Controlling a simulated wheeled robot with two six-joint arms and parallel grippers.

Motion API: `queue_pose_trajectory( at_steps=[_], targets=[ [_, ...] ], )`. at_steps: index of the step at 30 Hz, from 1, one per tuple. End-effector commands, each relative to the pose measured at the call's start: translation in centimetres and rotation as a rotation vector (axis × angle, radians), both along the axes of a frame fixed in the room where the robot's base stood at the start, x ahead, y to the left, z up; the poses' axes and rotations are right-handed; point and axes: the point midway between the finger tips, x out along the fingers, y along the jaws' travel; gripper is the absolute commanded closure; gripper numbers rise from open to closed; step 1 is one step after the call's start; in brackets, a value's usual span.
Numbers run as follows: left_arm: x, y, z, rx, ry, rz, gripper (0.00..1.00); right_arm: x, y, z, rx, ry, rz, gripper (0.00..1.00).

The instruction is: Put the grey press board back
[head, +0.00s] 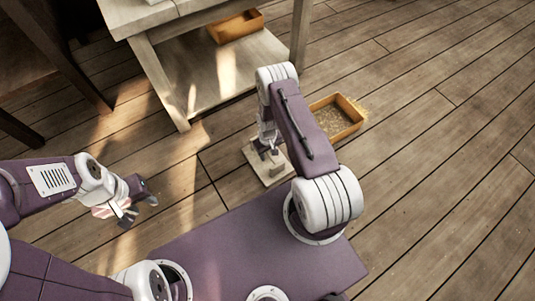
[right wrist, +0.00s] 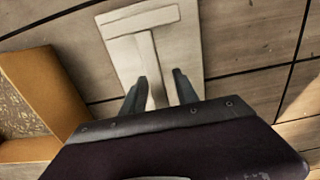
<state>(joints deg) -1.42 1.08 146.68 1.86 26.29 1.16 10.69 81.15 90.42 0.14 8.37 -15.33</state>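The pale grey press board (head: 255,157) lies flat on the wooden floor in front of my base, with a raised bar on it. In the right wrist view the board (right wrist: 184,55) shows a T-shaped raised part (right wrist: 147,52), its stem running toward my fingers. My right gripper (head: 266,152) points down over the board. In the right wrist view its two fingers (right wrist: 161,92) are apart, with the lower end of the stem between them; contact cannot be told.
An orange-brown open box (head: 340,134) with grainy contents stands just right of the board; its wall (right wrist: 45,88) shows at left in the right wrist view. A wooden table (head: 165,80) with a lower shelf (head: 228,75) stands behind, another orange box (head: 236,28) on that shelf. The right floor is clear.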

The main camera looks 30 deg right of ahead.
Motion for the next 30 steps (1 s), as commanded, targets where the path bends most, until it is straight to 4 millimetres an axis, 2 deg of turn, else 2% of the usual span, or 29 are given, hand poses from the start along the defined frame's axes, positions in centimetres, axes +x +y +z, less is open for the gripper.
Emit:
queue_pose_trajectory(
  at_steps=[6, 12, 16, 23, 26, 29, 30],
  targets=[
    [0.0, 0.0, 5.0, 0.000, 0.000, 0.000, 0.64, 0.1, 0.0, 6.3, 0.000, -0.002, 0.000, 0.64],
    [0.0, 0.0, 7.9, 0.000, 0.000, 0.000, 0.64, 0.0, 0.0, 10.6, 0.000, -0.001, 0.000, 0.64],
    [0.0, 0.0, 8.6, 0.000, 0.000, 0.000, 0.64, 0.0, 0.0, 11.8, 0.000, -0.001, 0.000, 0.64],
    [0.0, 0.0, 8.6, 0.000, 0.000, 0.000, 0.64, 0.1, 0.1, 12.5, -0.001, -0.003, 0.000, 0.64],
    [0.0, 0.0, 8.6, 0.000, 0.000, 0.000, 0.64, 0.8, 0.7, 16.1, -0.003, -0.018, -0.008, 0.64],
    [0.0, 0.0, 8.6, 0.000, 0.000, 0.000, 0.64, 0.8, 2.0, 22.5, -0.002, -0.038, -0.023, 0.64],
    [0.0, 0.0, 8.6, 0.000, 0.000, 0.000, 0.64, 0.2, 2.7, 25.3, -0.001, -0.046, -0.031, 0.64]
  ],
)
